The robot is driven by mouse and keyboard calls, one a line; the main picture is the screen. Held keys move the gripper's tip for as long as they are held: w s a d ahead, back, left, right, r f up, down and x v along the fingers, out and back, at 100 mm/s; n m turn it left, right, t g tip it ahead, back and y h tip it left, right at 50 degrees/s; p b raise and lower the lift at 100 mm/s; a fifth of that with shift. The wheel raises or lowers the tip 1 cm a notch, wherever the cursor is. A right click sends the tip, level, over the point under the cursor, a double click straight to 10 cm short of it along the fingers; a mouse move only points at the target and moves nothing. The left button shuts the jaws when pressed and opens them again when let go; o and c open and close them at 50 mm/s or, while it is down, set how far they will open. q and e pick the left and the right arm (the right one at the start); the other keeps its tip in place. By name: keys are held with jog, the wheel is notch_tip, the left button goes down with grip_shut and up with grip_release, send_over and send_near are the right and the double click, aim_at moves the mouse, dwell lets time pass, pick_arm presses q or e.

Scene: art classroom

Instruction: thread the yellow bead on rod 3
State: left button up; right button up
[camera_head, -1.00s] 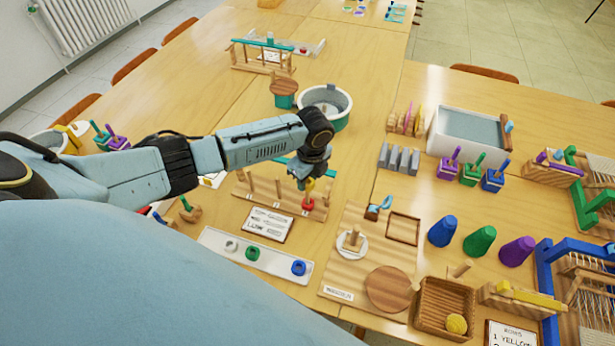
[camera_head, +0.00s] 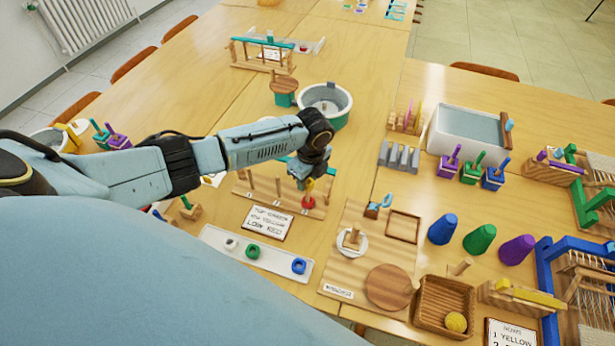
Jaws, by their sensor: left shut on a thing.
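My left gripper (camera_head: 306,181) is shut on the small yellow bead (camera_head: 310,185), just above the right-hand rod of the wooden rod stand (camera_head: 262,196). A red bead (camera_head: 308,203) sits low on that rod, below the yellow one. The gripper hides the rod's top, so I cannot tell whether the yellow bead is around it. The other two rods (camera_head: 278,187) are bare. A green bead (camera_head: 253,251), a blue bead (camera_head: 298,266) and a pale bead (camera_head: 231,243) lie in the white tray (camera_head: 274,270). My right gripper is not in view.
A card (camera_head: 268,223) naming green, yellow and red lies in front of the stand. A round tub (camera_head: 326,103) stands behind it. A wooden board (camera_head: 343,272) with a peg and plate is to the right.

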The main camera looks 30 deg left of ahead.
pick_arm(q)
jog(key=shift+f, duration=0.45)
dwell(0.7)
dwell(0.4)
jog(key=o, duration=1)
jog(key=r, duration=0.4)
jog(key=d+r, duration=0.1)
jog(key=r, duration=0.4)
jog(key=r+p, duration=0.1)
jog(key=r, duration=0.3)
jog(key=shift+s+d+r, duration=0.15)
jog(key=shift+r, duration=0.05)
jog(key=shift+s+f, duration=0.1)
